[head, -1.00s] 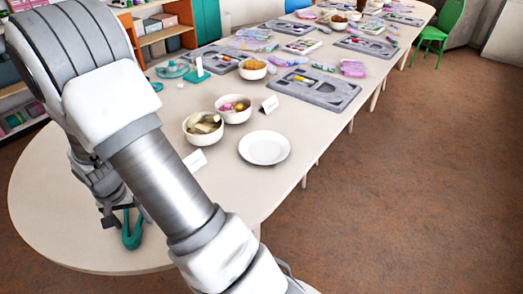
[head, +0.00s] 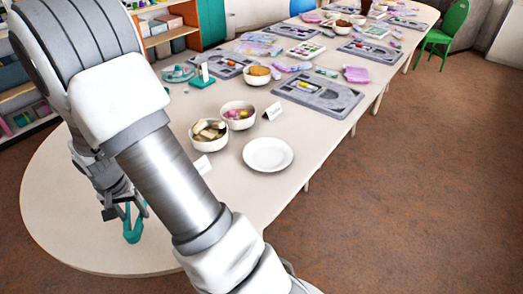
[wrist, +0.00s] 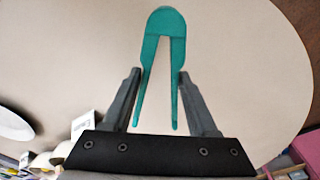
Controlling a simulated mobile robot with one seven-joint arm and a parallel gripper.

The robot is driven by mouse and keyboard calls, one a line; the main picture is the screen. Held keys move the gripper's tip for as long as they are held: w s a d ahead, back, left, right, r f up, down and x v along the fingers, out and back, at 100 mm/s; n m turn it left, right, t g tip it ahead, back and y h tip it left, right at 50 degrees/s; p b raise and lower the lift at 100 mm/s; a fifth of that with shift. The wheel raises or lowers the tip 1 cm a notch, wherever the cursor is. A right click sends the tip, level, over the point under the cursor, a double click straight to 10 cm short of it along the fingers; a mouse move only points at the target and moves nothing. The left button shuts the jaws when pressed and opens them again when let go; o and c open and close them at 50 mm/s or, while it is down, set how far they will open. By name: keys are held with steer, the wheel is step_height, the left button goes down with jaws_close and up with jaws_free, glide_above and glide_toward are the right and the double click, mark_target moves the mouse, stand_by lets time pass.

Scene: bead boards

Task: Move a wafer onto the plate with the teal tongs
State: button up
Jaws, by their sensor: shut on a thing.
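My gripper (wrist: 160,72) is shut on the teal tongs (wrist: 166,22), with one finger on each side of their arms. In the wrist view the tongs' rounded end points away from me and their two tips, a little apart, point back toward the gripper base. The tongs (head: 132,230) also show in the head view, at the left end of the table, partly hidden by my gripper (head: 124,212). Pale wafers (head: 209,130) lie in a white bowl (head: 210,146) near the table's middle. The white plate (head: 268,155) is empty, right of that bowl.
A second bowl (head: 238,122) with pink and yellow pieces stands beside the wafer bowl. Small white cards (head: 202,165) stand near the bowls. Grey bead boards (head: 318,93) and more bowls fill the far table. The table's (head: 75,215) near left end is mostly clear.

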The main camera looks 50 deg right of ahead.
step_height(320, 180, up, 7)
steer(key=p, duration=0.3)
steer(key=shift+f+p, duration=0.15)
steer(key=shift+p, duration=0.25)
